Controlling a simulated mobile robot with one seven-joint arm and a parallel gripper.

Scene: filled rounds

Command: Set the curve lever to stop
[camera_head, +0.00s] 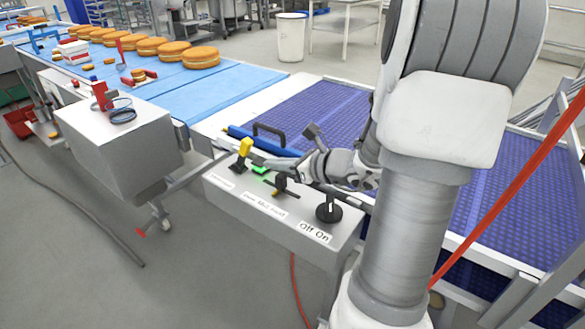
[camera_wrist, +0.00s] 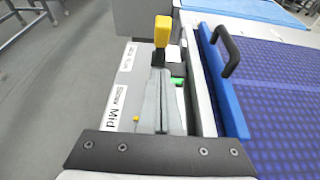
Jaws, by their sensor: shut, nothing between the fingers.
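A lever with a yellow handle (camera_head: 244,147) stands upright at the far left end of a grey control box (camera_head: 310,243). It also shows in the wrist view (camera_wrist: 162,32). Its small label is unreadable, so I cannot tell for sure that it is the curve lever. My gripper (camera_head: 257,161) is shut and empty, low over the box. In the wrist view its fingertips (camera_wrist: 159,72) point at the foot of the yellow-handled lever, close to it; I cannot tell whether they touch. The fingers hide part of the box top.
A black lever (camera_head: 280,184) and an Off/On knob (camera_head: 328,208) share the box top. A green part (camera_head: 260,170) lies beside my fingers. A blue rail with a black handle (camera_wrist: 229,50) and a purple conveyor (camera_wrist: 285,95) run along the right.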

